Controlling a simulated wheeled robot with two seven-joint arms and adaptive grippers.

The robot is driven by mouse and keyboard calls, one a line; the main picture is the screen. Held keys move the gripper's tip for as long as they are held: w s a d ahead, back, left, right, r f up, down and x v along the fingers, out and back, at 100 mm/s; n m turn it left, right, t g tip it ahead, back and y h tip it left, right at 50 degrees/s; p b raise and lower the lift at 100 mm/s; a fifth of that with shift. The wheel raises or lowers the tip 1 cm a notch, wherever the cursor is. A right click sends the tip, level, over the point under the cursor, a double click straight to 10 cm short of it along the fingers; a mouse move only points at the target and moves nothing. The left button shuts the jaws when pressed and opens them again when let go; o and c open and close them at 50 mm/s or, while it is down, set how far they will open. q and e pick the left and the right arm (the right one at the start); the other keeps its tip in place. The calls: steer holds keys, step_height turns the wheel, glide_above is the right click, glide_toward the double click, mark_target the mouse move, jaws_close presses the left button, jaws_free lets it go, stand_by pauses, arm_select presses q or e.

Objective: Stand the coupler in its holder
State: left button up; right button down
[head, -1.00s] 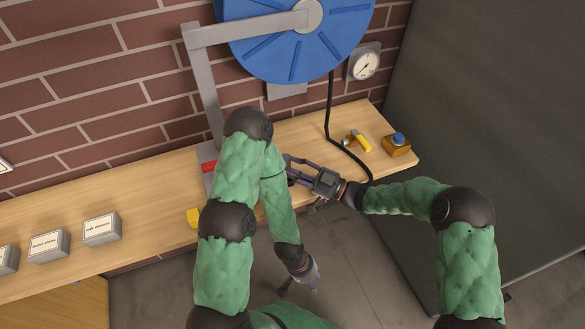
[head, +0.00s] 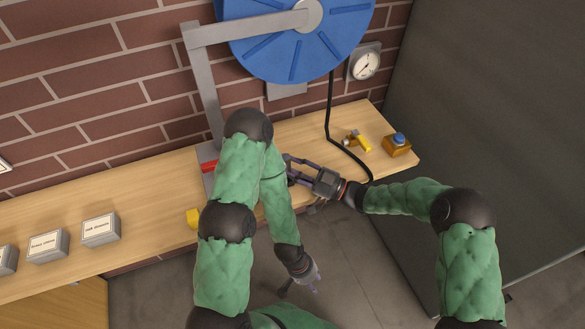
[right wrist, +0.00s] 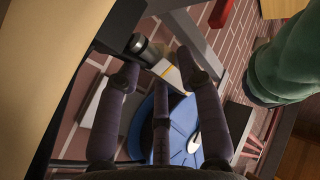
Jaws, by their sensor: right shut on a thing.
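My right gripper (head: 291,172) is over the bench, partly behind my left arm in the head view. In the right wrist view its fingers (right wrist: 160,68) are shut around the coupler (right wrist: 143,47), a dark cylinder with a pale ring and a grey part with a yellow stripe. The coupler is tilted in that picture. In the head view the coupler is hidden or too small to make out. My left gripper (head: 302,285) hangs low over the floor in front of the bench, fingers apart and empty. I cannot tell which thing is the holder.
A blue reel (head: 290,50) hangs on a grey frame, its black hose (head: 331,110) dropping to the bench (head: 150,185). Right of it are a yellow-and-grey part (head: 358,141), a blue button box (head: 397,145) and a gauge (head: 365,65). Labelled boxes (head: 100,231) stand left.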

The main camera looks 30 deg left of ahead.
steer(key=shift+f+b, duration=0.3)
steer(key=shift+f, duration=0.1)
stand_by(0.5)
steer(key=shift+r, duration=0.45)
steer(key=shift+f+b, duration=0.3)
steer(key=shift+f, duration=0.35)
stand_by(0.9)
steer(key=shift+r, duration=0.15)
steer(key=shift+r+p, duration=0.35)
steer(key=shift+r, duration=0.15)
steer(key=shift+d, duration=0.1)
stand_by(0.4)
steer(key=shift+f+b, duration=0.4)
steer(key=shift+f, duration=0.2)
stand_by(0.5)
